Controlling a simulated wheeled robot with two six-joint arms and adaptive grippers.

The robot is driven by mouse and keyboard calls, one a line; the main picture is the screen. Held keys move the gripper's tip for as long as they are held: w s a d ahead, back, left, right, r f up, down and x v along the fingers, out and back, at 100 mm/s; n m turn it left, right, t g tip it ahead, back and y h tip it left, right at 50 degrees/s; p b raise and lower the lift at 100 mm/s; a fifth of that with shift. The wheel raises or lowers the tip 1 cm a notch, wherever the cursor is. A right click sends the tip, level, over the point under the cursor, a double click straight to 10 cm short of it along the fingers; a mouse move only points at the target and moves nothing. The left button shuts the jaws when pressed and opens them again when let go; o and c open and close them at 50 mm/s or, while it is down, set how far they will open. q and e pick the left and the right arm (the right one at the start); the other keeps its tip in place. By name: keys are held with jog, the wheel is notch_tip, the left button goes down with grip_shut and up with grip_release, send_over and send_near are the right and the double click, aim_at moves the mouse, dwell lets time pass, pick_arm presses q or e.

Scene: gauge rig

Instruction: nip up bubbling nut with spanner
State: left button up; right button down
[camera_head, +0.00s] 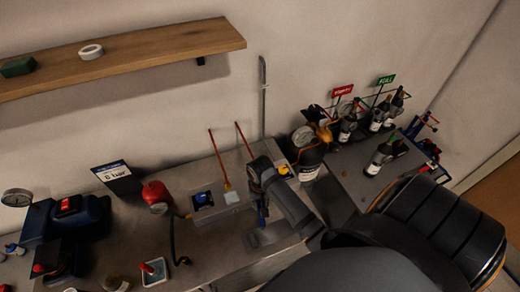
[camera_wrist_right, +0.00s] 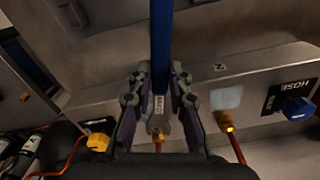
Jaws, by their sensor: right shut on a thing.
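My right gripper (camera_head: 262,196) is at the manifold block on the bench, and its fingers also show in the right wrist view (camera_wrist_right: 158,90). It is shut on the blue handle of the spanner (camera_wrist_right: 161,40). The spanner's grey head (camera_wrist_right: 160,124) lies close to a brass nut (camera_wrist_right: 157,138) on a copper pipe; I cannot tell whether they touch. A second brass nut (camera_wrist_right: 226,120) sits on another copper pipe beside a pale square plate (camera_wrist_right: 227,97). No bubbles can be made out on either nut. My left gripper is out of view.
A blue knob (camera_wrist_right: 298,108) labelled HOSE and an orange-yellow knob (camera_wrist_right: 97,142) flank the nuts. A red cylinder (camera_head: 156,193) with a gauge stands left of the manifold (camera_head: 221,211). Bottles (camera_head: 376,160) stand at the right. A wooden shelf (camera_head: 130,58) is above.

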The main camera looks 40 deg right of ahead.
jog(key=shift+s+a, duration=0.4)
jog(key=shift+s, duration=0.3)
jog(key=shift+r, duration=0.1)
jog(key=shift+r, duration=2.2)
jog(key=shift+s, duration=0.1)
